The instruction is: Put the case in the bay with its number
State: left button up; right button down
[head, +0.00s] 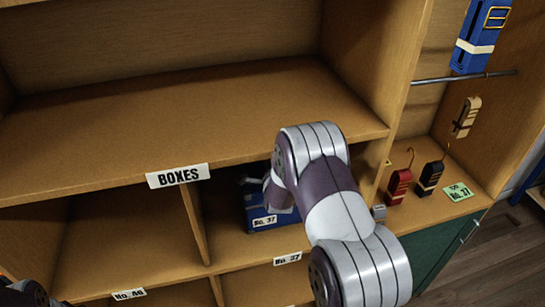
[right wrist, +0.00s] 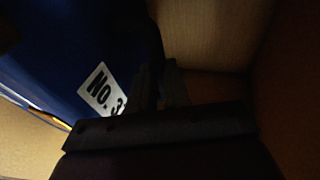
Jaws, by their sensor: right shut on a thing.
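The blue case (head: 259,216) with a white No. 37 label is inside a middle bay (head: 228,236) under the BOXES shelf. The bay's front edge bears a No. 37 label (head: 287,258). The case looks upright on or just above the bay floor; I cannot tell if it touches. My right arm reaches into the bay and covers part of the case. In the right wrist view my right gripper (right wrist: 160,92) is shut on the case (right wrist: 45,60), whose label is partly seen. The fingertips are dark there. My left gripper is out of view.
A divider (head: 196,222) separates this bay from the left bay, labelled No. 46 (head: 128,294). The BOXES sign (head: 178,176) hangs on the shelf edge above. At right are small red (head: 399,184) and dark (head: 430,178) hooked items and a green tag (head: 458,192).

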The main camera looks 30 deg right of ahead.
jog(key=shift+r, duration=0.1)
jog(key=c, duration=1.3)
grip_release()
jog(key=shift+s, duration=0.1)
jog(key=shift+c, duration=0.2)
jog(key=shift+o, duration=1.2)
jog(key=shift+a, duration=0.1)
jog(key=shift+s, duration=0.1)
